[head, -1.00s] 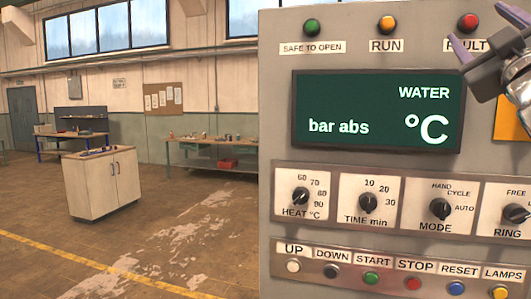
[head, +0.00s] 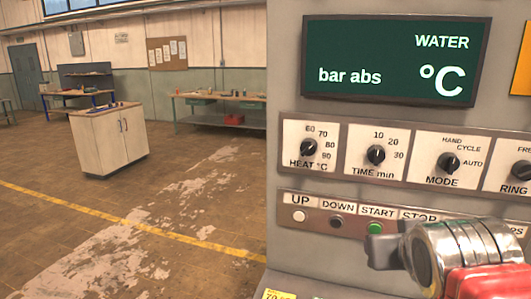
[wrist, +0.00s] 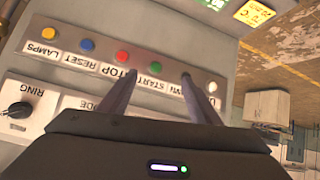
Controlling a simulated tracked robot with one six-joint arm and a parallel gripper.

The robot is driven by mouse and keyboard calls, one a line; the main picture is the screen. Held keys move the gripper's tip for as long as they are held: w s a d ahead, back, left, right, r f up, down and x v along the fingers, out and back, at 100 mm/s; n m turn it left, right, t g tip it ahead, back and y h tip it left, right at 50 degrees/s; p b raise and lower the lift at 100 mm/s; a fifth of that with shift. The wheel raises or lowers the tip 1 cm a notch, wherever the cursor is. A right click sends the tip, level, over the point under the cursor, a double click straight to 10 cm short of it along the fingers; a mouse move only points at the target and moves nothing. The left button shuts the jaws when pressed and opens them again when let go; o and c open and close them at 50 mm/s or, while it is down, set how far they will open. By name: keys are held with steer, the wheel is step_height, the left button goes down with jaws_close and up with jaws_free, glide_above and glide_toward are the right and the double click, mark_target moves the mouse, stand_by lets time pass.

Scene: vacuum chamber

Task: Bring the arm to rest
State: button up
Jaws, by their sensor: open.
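My gripper (wrist: 159,77) is open and empty in the wrist view, its two dark fingers spread. They point towards the button row of the control panel (wrist: 150,55), which appears upside down; I cannot tell whether they touch it. One finger covers part of the STOP and START labels, and the other lies by the DOWN and UP end. In the head view my gripper (head: 383,250) is at the lower right, in front of the panel (head: 285,120), below the START button (head: 376,228). My silver and red arm hides the buttons to the right of it.
The panel has a green display (head: 390,62) reading WATER, bar abs and °C, with no digits visible. Below it are the HEAT (head: 308,147), TIME (head: 375,155) and MODE (head: 448,163) knobs. A cabinet (head: 108,140) and a workbench (head: 218,106) stand at left. The floor between is clear.

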steer(key=s+a+f+g+y, duration=0.1)
steer(key=s+a+f+g, duration=0.1)
steer(key=s+f, duration=0.3)
steer(key=s+a+f+g+y, duration=0.1)
steer(key=s+a+f+g, duration=0.1)
steer(key=s+a+f, duration=0.3)
step_height(320, 180, down, 4)
steer(key=shift+s+a+r+n+g+y, duration=0.1)
steer(key=shift+s+a+n+g+y, duration=0.2)
steer(key=shift+s+n, duration=0.1)
steer(key=shift+w+d, duration=0.1)
steer(key=shift+d, duration=0.05)
